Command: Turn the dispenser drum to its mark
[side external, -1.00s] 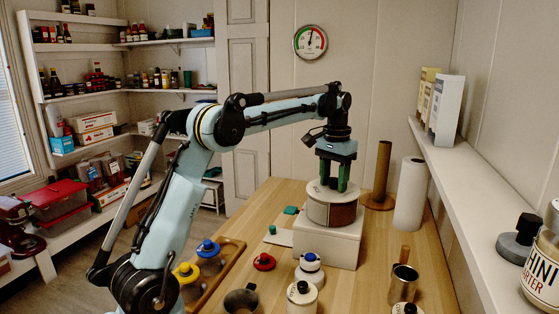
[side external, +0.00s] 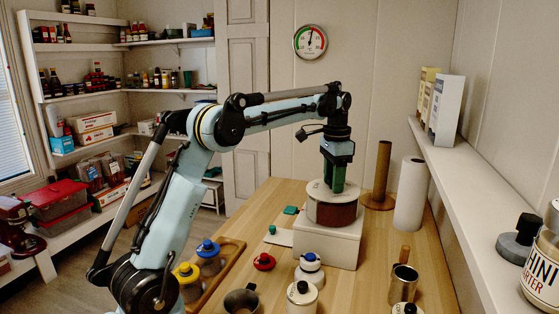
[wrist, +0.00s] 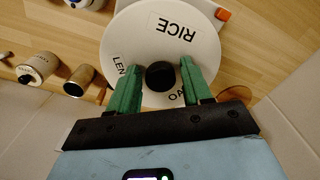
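The dispenser drum (side external: 331,212) sits on a white box-like base (side external: 327,246) on the wooden table. Its side shows a dark red section facing the side camera. In the wrist view its white top (wrist: 205,45) bears the labels RICE, LEN and OA, the last two partly hidden by my fingers. A black knob (wrist: 160,75) stands at its centre. A small orange-red mark (wrist: 222,14) shows beside the drum's rim.
A paper roll (side external: 410,195) and a brown upright holder (side external: 381,175) stand behind right. White jars (side external: 301,297), a metal cup (side external: 403,282) and a tray (side external: 222,262) with lidded jars are in front. A wall shelf (side external: 470,190) runs along the right.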

